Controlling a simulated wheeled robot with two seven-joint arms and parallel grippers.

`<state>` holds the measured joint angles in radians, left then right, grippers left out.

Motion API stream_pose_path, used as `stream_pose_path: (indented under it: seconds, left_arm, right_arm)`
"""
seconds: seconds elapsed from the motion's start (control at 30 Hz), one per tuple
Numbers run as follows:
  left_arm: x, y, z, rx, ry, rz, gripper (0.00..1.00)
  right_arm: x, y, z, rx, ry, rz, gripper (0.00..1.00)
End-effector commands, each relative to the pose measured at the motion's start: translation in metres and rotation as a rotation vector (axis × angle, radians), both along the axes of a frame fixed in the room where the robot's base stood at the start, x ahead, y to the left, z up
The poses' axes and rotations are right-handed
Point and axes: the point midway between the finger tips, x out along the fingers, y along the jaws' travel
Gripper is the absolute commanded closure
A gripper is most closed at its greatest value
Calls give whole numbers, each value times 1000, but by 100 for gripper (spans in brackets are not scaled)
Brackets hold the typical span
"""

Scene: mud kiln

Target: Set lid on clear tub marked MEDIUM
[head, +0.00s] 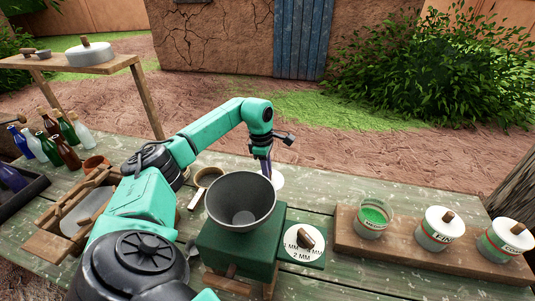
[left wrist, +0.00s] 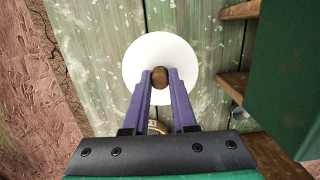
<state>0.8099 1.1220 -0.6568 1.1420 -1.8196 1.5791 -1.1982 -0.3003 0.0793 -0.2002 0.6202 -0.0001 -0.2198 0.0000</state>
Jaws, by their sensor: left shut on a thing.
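The clear tub marked MEDIUM (head: 372,222) stands without a lid on a wooden board at the right, with green material inside. A white round lid (head: 279,181) with a brown wooden knob is behind the grey bowl in the head view. In the left wrist view the lid (left wrist: 160,48) shows face-on, its knob (left wrist: 160,77) between my purple fingers. My left gripper (head: 267,176) is shut on that knob. I cannot tell whether the lid touches the table. The bowl partly hides the gripper's surroundings. My right gripper is not in view.
Tubs marked FINE (head: 438,230) and COARSE, both lidded, share the wooden board (head: 400,253). Bottles (head: 52,140) stand left.

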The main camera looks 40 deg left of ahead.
Motion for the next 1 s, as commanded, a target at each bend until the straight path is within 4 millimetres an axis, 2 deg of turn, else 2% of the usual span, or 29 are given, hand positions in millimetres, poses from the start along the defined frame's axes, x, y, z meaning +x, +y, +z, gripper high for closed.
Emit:
stream_pose_path:
  seconds: [0.03, 0.2, 0.33, 0.67, 1.0]
  left_arm:
    - [0, 0, 24, 0, -1, 0, 100]
    - [0, 0, 52, 0, -1, 0, 100]
    - [0, 0, 60, 0, 0, 0, 100]
    - [0, 0, 65, -1, 0, 0, 100]
    - [0, 0, 114, 0, -2, 0, 100]
  right_arm:
    - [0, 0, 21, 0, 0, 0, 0]
    - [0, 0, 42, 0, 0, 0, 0]
    - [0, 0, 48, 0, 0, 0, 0]
    - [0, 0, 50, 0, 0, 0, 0]
    - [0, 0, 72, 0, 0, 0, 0]
